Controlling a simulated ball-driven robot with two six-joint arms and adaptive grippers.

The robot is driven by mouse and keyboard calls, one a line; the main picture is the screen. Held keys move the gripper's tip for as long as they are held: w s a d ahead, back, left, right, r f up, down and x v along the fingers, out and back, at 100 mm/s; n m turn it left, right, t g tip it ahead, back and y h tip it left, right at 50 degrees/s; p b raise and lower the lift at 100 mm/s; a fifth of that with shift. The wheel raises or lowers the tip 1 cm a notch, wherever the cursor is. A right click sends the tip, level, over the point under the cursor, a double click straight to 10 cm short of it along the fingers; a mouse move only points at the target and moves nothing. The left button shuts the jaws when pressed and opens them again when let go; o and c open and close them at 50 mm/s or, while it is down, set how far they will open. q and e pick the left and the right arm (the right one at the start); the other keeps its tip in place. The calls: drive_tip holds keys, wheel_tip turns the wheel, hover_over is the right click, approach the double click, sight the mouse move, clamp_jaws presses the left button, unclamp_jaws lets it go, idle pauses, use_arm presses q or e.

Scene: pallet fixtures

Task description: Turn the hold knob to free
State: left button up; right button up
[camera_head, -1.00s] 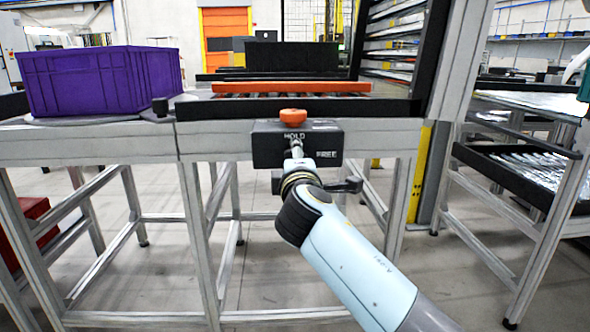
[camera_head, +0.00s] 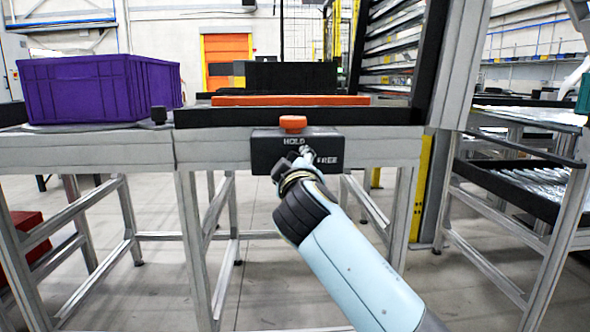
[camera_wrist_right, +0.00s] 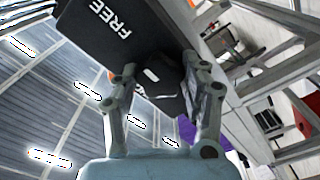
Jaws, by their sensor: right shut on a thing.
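The black control box (camera_head: 265,153) hangs under the front edge of the table, with HOLD printed above and FREE at its lower right. In the right wrist view the box (camera_wrist_right: 110,35) shows FREE and a black knob (camera_wrist_right: 168,98) with a white mark. My right gripper (camera_wrist_right: 160,76) has its two fingers on either side of this knob and is shut on it. In the head view my right gripper (camera_head: 297,163) is in front of the box and hides most of the knob. Which word the knob points to is unclear. My left gripper is out of view.
An orange button (camera_head: 293,123) sits at the top of the box. A purple crate (camera_head: 90,90) stands on the table at the left. A tall rack (camera_head: 395,60) and a table with metal parts (camera_head: 530,185) are at the right. Table legs stand beside my arm.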

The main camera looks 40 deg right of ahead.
drive_tip(key=shift+f, duration=0.15)
idle(0.3)
drive_tip(key=o, duration=1.2)
drive_tip(key=shift+c, duration=0.2)
drive_tip(key=v, duration=0.7)
drive_tip(key=shift+s, duration=0.3)
drive_tip(key=shift+a, duration=0.1)
